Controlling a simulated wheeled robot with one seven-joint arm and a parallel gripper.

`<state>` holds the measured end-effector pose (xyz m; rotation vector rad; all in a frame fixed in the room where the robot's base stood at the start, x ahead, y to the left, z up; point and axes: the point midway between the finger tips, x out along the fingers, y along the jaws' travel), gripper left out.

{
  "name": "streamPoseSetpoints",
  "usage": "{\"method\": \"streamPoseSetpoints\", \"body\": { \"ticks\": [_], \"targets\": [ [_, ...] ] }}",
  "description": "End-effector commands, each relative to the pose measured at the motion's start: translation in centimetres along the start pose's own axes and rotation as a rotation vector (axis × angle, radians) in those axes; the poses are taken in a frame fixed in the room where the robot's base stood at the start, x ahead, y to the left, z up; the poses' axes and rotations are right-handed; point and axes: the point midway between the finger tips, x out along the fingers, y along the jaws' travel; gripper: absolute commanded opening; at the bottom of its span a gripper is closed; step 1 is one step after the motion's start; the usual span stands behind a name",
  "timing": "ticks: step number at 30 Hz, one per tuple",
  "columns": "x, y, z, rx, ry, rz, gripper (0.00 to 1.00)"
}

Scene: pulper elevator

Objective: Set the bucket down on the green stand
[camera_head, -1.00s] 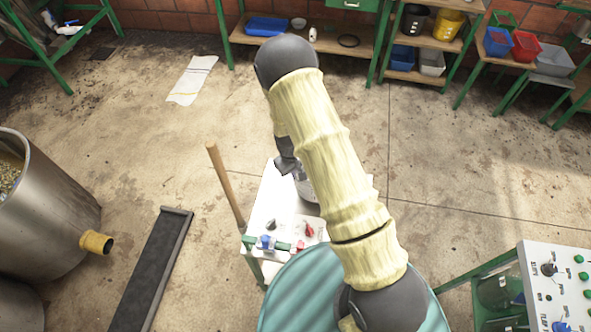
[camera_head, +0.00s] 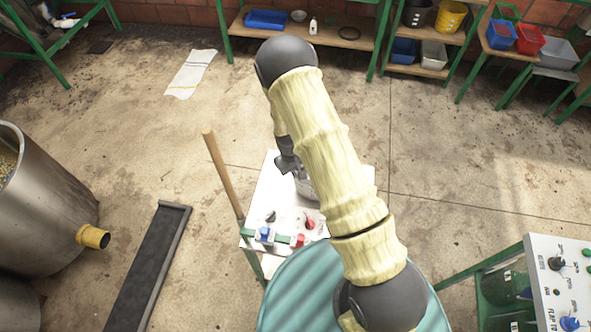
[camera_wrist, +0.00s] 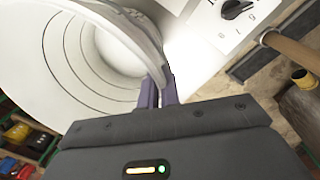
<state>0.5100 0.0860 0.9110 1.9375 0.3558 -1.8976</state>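The bucket (camera_wrist: 92,55) fills the upper left of the wrist view; it is pale, with dark rings inside. In the head view only a small part of the bucket (camera_head: 305,188) shows beside my arm, over a white-topped, green-legged stand with knobs (camera_head: 262,205). I cannot tell if the bucket touches that top. My gripper (camera_wrist: 158,92) has its two purple fingers close together on the bucket's curved grey handle. In the head view my gripper (camera_head: 287,165) is partly hidden by my arm. The bucket's underside is hidden.
A wooden pole (camera_head: 222,175) leans up at the stand's left edge. A dark trough (camera_head: 150,270) and a steel tank (camera_head: 45,210) are further left. A control panel (camera_head: 560,290) stands at lower right. Shelves (camera_head: 310,38) line the back. Floor is open at right.

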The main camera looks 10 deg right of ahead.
Motion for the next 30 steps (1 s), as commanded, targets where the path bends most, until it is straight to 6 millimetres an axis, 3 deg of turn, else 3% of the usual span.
{"method": "streamPoseSetpoints", "body": {
  "ticks": [1,3,17,30],
  "targets": [
    [0.0,0.0,0.0,0.000,0.001,0.000,0.14],
    [0.0,0.0,0.0,0.000,0.001,0.000,0.28],
    [-0.7,0.0,-0.1,0.000,0.001,0.000,0.28],
    [-6.5,0.0,-0.1,-0.001,0.004,0.001,0.28]
  ]
}}
